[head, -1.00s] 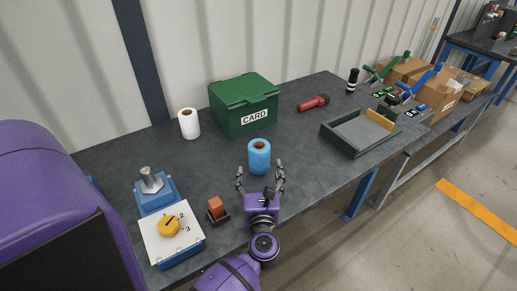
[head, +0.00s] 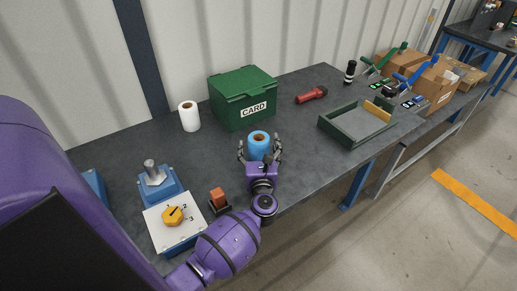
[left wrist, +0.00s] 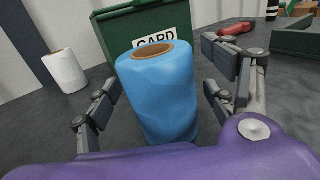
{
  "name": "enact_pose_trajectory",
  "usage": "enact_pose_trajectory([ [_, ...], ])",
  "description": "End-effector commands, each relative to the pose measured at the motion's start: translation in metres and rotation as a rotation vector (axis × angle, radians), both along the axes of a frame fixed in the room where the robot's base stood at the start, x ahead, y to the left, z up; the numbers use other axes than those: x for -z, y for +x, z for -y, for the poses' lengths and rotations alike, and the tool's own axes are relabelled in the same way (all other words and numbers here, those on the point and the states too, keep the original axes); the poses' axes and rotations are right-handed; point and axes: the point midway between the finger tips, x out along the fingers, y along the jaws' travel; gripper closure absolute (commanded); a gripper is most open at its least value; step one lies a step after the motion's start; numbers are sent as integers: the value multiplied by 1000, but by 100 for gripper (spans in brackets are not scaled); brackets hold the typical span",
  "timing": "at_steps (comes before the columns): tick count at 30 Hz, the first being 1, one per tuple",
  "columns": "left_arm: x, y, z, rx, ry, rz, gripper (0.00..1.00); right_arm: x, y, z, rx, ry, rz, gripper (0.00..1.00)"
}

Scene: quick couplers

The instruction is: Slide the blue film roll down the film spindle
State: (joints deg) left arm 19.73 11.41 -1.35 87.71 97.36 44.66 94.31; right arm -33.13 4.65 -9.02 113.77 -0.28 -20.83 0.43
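The blue film roll (head: 258,143) stands upright on the dark bench, with a brown core at its top. In the left wrist view the blue roll (left wrist: 158,92) stands between the fingers. My left gripper (head: 260,152) is open around the roll, with a finger on each side; gaps show between the fingers and the roll in the left wrist view (left wrist: 165,98). The film spindle (head: 151,170) is a grey metal post on a blue base (head: 158,188), to the left on the bench. It is bare. My right gripper is not in view.
A white roll (head: 189,115) and a green CARD box (head: 243,97) stand behind the blue roll. A dial box (head: 172,216) and an orange block in a dark holder (head: 218,198) are at the front left. A green tray (head: 335,133) lies right.

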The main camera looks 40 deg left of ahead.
Motion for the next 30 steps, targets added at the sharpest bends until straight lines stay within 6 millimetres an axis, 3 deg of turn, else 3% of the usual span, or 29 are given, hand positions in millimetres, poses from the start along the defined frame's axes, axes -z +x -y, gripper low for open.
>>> enact_pose_trajectory([
  [2,0,0,0,0,0,0,33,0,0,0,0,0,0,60],
  [13,0,0,0,0,0,0,82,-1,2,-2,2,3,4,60],
  [23,-5,0,0,0,0,2,83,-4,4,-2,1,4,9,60],
  [30,-36,1,1,0,-2,9,83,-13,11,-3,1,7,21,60],
])
